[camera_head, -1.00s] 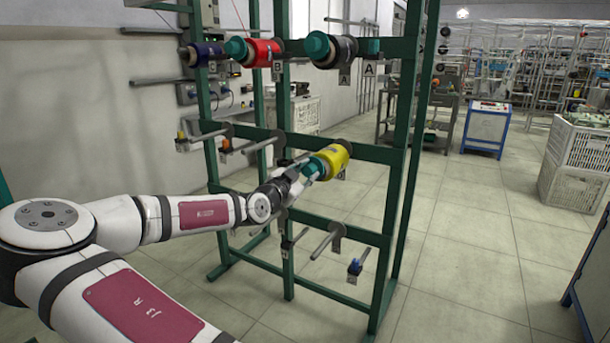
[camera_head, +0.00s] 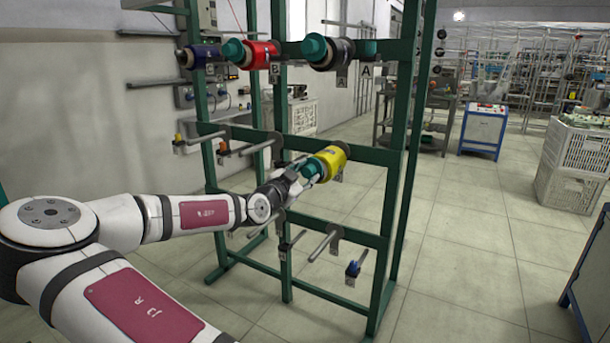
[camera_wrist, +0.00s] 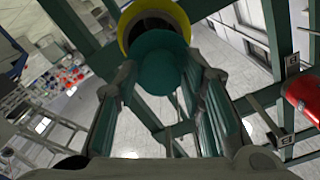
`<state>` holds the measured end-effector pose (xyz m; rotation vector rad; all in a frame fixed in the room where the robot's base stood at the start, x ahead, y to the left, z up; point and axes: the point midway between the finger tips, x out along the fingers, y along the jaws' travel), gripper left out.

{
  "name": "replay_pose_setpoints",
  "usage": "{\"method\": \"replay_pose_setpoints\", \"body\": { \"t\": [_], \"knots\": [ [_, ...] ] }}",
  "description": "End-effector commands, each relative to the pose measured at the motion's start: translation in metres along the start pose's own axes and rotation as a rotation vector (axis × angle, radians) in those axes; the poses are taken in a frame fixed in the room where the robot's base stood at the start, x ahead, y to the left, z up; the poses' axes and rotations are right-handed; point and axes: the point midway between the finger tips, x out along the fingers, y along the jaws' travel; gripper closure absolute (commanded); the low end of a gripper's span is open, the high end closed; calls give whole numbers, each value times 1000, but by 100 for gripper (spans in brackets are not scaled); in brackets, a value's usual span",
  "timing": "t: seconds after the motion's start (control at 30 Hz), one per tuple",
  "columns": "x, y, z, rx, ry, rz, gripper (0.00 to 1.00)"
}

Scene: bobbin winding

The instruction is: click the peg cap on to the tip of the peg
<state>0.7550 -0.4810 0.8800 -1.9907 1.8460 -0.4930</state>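The teal peg cap (camera_head: 313,170) is at the near end of the yellow bobbin (camera_head: 332,159), which sits on the rack's middle row. My gripper (camera_head: 298,172) reaches the cap from the left in the head view. In the wrist view, the cap (camera_wrist: 158,62) is a round teal disc between the two fingertips of my gripper (camera_wrist: 160,68). The fingers appear to touch it on both sides. The yellow bobbin (camera_wrist: 128,30) is just behind the cap, its dark core partly visible above it. The peg tip is hidden, so I cannot tell how the cap sits on it.
The green rack (camera_head: 402,130) surrounds the bobbin with uprights and crossbars. Red (camera_head: 262,54), dark (camera_head: 343,54) and blue (camera_head: 208,54) bobbins hang above. Bare pegs (camera_head: 325,243) stick out below. The floor to the right is open, up to a white crate (camera_head: 572,165).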

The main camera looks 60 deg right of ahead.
Motion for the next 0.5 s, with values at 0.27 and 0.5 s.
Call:
{"method": "replay_pose_setpoints", "body": {
  "t": [0.27, 0.5],
  "knots": [
    [0, 0, 0, 0, 0, 0, 49],
    [-14, -1, 1, -2, -2, -2, 49]
  ]
}}
